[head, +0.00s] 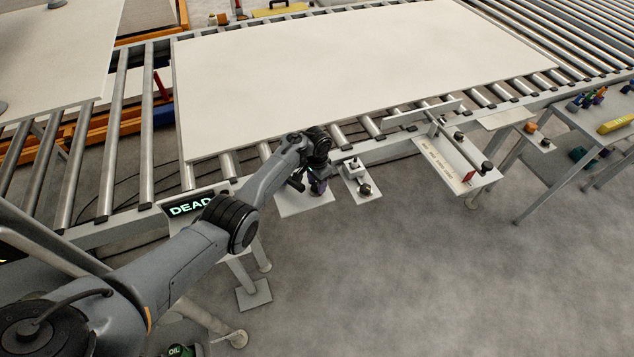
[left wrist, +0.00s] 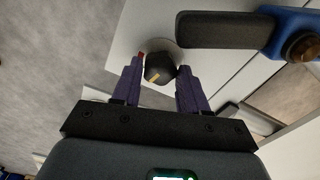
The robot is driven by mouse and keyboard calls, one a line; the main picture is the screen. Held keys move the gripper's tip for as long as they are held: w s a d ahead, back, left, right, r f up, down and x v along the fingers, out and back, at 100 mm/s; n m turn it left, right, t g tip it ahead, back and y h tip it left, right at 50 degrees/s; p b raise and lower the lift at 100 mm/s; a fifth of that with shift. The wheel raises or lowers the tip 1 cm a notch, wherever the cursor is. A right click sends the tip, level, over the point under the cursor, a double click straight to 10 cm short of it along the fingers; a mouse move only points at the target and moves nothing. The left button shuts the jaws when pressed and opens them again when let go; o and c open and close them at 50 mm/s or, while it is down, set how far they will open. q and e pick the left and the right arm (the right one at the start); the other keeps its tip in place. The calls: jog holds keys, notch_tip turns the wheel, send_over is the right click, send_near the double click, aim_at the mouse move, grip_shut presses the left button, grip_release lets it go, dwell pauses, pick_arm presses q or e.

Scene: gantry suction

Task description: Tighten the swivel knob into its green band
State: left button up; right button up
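The swivel knob (left wrist: 158,68) is dark, with a pale yellow pointer line on its face, in the left wrist view. It sits on a light round plate, and a small red patch (left wrist: 141,57) shows at its upper left. My left gripper (left wrist: 160,70) has its two purple fingers on either side of the knob, with hardly any gap visible; whether they press on it cannot be told. In the head view my left gripper (head: 318,183) points down over a pale panel at the conveyor's near side and hides the knob. No green band is visible. My right gripper is out of view.
A black lever handle on a blue body (left wrist: 285,25) lies close beside the knob. In the head view, a bracket with a small knob (head: 364,189) stands right of the gripper. A large white board (head: 350,70) covers the rollers. A sign (head: 190,206) reads "DEAD".

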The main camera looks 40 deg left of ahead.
pick_arm(q)
jog(key=c, duration=0.6)
jog(key=shift+o, duration=0.2)
jog(key=shift+r+m+p, duration=0.15)
jog(key=shift+m+p, duration=0.3)
jog(key=shift+m, duration=2.15)
jog(key=o, duration=1.1)
jog(key=shift+c, duration=0.2)
